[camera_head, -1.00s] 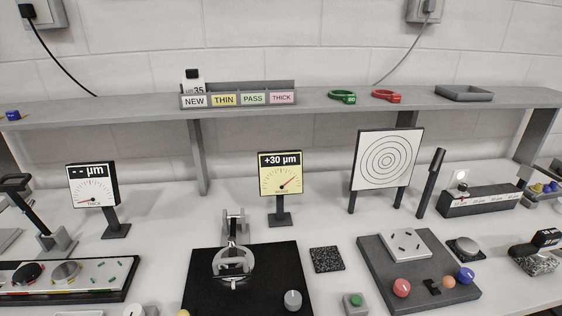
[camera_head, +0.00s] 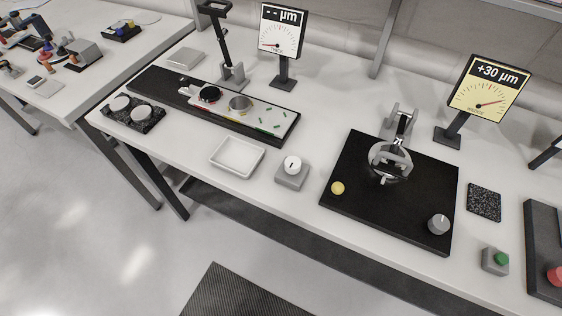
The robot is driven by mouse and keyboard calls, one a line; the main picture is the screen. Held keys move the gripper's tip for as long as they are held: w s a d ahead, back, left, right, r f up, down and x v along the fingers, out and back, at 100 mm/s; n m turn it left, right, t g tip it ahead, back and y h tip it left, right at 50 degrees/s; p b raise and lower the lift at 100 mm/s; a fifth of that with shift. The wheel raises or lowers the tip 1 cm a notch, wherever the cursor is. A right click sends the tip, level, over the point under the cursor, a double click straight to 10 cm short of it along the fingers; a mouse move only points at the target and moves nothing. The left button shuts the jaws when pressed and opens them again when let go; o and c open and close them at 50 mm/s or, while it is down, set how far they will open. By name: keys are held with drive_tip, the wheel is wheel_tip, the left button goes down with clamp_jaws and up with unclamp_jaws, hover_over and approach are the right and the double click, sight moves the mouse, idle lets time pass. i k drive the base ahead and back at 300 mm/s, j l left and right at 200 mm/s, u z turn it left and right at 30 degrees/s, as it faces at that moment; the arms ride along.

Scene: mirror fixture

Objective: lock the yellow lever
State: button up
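A small yellow round piece (camera_head: 338,188) sits at the front left corner of a black base plate (camera_head: 345,152). It is the only yellow part on that plate; I see just its top and cannot tell a lever arm or whether it is locked. A grey metal fixture with a ring (camera_head: 388,160) stands on the same plate. A grey knob (camera_head: 438,224) is at the plate's front right corner. My gripper is not in view.
A white knob on a grey block (camera_head: 292,172) and a white tray (camera_head: 237,157) are left of the plate. A green button (camera_head: 496,261) and dark textured pad (camera_head: 484,202) are on its right. A yellow dial display (camera_head: 487,90) stands behind. Open floor (camera_head: 90,225) lies front left.

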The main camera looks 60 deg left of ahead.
sight(337, 188)
drive_tip(key=u, duration=1.1)
drive_tip(key=l+u, duration=0.1)
drive_tip(key=u, duration=0.2)
drive_tip(key=l+u, duration=0.1)
drive_tip(key=u, duration=0.2)
drive_tip(key=k, duration=0.05)
